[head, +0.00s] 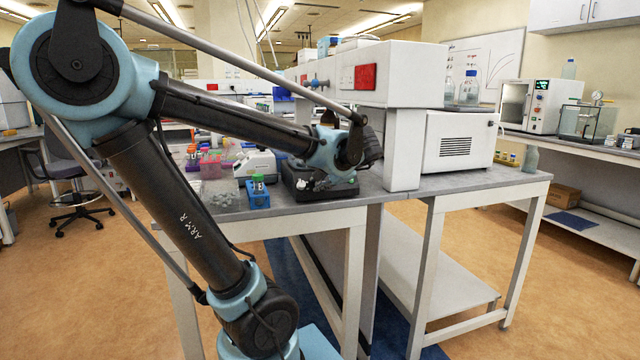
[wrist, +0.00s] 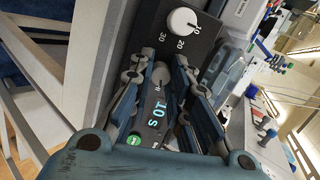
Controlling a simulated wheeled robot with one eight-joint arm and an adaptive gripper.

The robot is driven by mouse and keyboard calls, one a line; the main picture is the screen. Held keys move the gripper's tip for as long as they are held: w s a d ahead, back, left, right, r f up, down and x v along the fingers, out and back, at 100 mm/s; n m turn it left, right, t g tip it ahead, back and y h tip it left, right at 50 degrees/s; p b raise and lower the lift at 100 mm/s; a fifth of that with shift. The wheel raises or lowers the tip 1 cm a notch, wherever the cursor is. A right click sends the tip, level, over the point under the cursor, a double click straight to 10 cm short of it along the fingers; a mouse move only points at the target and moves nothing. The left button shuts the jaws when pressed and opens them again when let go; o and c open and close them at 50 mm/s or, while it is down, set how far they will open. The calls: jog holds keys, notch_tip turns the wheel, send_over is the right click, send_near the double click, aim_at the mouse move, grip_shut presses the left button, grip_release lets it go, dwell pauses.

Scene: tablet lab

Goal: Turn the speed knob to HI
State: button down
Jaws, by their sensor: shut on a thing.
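A black device (head: 343,190) sits on the bench under my wrist in the head view. In the wrist view its dark panel (wrist: 150,30) shows a white dial knob (wrist: 183,22) marked 10, 20 and 30, a lit display (wrist: 159,114) and a green button (wrist: 133,140). A smaller grey knob (wrist: 160,75) stands between my fingertips. My gripper (wrist: 164,60) is shut on this grey knob. Its scale and any HI mark are mostly hidden by the fingers, so I cannot read its setting. In the head view my gripper (head: 316,184) is small, low over the device.
A blue tube rack (head: 258,196) and clear small items (head: 222,198) stand left of the device. A white instrument (head: 255,164) is behind them. A white shelf upright (head: 404,150) stands close on the right. The bench's front edge (head: 290,209) is near.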

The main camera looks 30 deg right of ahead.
jog(key=shift+a, duration=0.1)
dwell(0.3)
jog(key=c, duration=1.5)
grip_release()
jog(key=shift+v, duration=5.95)
jog(key=shift+w, duration=0.1)
